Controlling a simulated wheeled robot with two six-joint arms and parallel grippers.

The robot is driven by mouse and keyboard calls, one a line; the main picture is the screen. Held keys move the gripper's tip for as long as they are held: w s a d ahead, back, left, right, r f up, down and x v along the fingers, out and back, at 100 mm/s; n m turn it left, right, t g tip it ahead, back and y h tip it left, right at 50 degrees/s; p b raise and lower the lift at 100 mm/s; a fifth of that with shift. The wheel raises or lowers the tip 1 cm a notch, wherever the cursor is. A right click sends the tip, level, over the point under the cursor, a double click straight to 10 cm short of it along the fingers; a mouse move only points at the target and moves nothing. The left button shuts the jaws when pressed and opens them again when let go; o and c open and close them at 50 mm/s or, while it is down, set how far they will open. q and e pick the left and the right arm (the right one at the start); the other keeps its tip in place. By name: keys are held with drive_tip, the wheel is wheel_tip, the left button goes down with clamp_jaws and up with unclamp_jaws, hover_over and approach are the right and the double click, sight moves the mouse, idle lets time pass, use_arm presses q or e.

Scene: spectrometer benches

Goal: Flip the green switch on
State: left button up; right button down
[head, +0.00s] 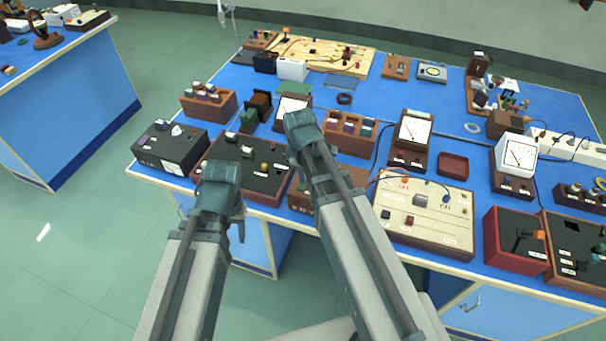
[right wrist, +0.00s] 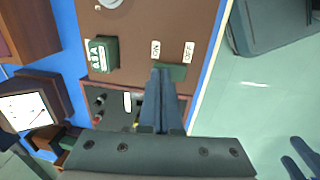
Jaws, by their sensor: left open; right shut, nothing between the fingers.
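The green switch (right wrist: 174,72) lies on a brown panel (right wrist: 130,20) near its right edge in the right wrist view, with a small ON label and an OFF label just above it. My right gripper (right wrist: 163,72) is shut and empty, its fingertips overlapping the left part of the switch. I cannot tell whether they touch it. In the head view my right gripper (head: 300,122) reaches over the table, and its arm hides the switch. My left gripper (head: 219,172) is in front of a dark control box (head: 262,155), open.
A green labelled block (right wrist: 104,54) stands on the same panel. A white meter (right wrist: 22,111) is at the left of the wrist view. The blue table (head: 375,100) is crowded with instruments, including a cream panel (head: 425,215) to the right. Open floor (head: 70,235) lies left.

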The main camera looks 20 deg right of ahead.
drive_tip(key=shift+w+d+f+g, duration=0.1)
drive_tip(key=shift+w+f+g, duration=0.15)
drive_tip(key=shift+f+g, duration=0.05)
drive_tip(key=shift+s+r, duration=0.15)
drive_tip(key=shift+s, duration=0.1)
drive_tip(key=shift+s+a, duration=0.55)
drive_tip(key=shift+s, duration=0.15)
drive_tip(key=shift+w, duration=0.1)
